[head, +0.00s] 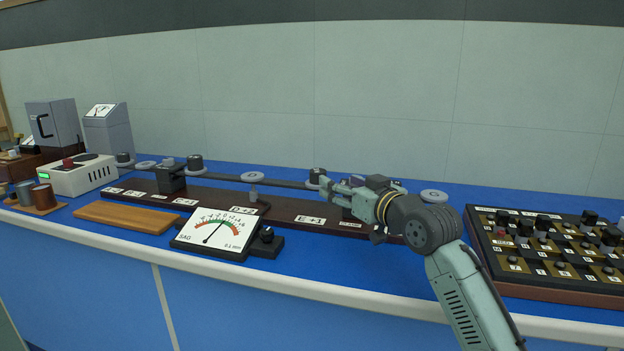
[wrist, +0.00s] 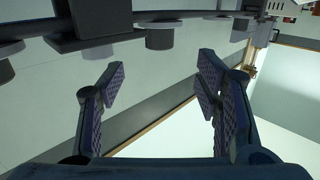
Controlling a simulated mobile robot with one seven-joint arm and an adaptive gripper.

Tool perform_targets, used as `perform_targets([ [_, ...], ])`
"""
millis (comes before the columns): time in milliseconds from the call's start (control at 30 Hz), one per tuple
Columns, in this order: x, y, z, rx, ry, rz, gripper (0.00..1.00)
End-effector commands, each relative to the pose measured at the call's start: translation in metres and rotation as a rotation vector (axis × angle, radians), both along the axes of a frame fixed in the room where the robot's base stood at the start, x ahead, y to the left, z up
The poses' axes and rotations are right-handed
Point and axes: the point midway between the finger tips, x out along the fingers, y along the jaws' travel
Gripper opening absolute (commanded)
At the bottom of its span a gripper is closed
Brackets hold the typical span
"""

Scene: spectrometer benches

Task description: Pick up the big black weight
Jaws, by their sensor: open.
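Several black cylindrical weights stand along the dark beam: one at the left (head: 124,158), one near the left post (head: 195,163), and one (head: 317,175) just beyond my fingertips. I cannot tell for certain which is the big one. My gripper (head: 328,187) is open and empty, pointing left along the beam over its right part. In the wrist view, which is upside down, my gripper's two fingers (wrist: 160,82) stand wide apart. A black weight (wrist: 160,39) shows past them, above the gap, and another (wrist: 6,71) is at the left edge. Nothing is between the fingers.
A dark post (head: 170,179) carries the beam at left. Pale discs (head: 252,176) (head: 434,195) stand along it. A SAG meter (head: 216,233) stands in front, a wooden board (head: 128,216) to its left. A knobbed box (head: 548,250) fills the right. The wall is behind.

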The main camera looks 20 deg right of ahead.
Motion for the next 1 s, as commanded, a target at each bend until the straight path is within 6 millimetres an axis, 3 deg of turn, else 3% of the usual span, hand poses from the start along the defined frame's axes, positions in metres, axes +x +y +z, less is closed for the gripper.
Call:
perform_targets([
  [100,0.021,0.005,0.001,-0.002,0.002,0.001,0.58],
  [367,0.042,0.009,0.001,-0.003,-0.001,-0.001,0.58],
  [633,0.08,0.016,0.0,-0.003,-0.001,0.0,0.58],
  [1000,0.087,0.017,-0.002,-0.001,-0.002,-0.002,0.55],
])
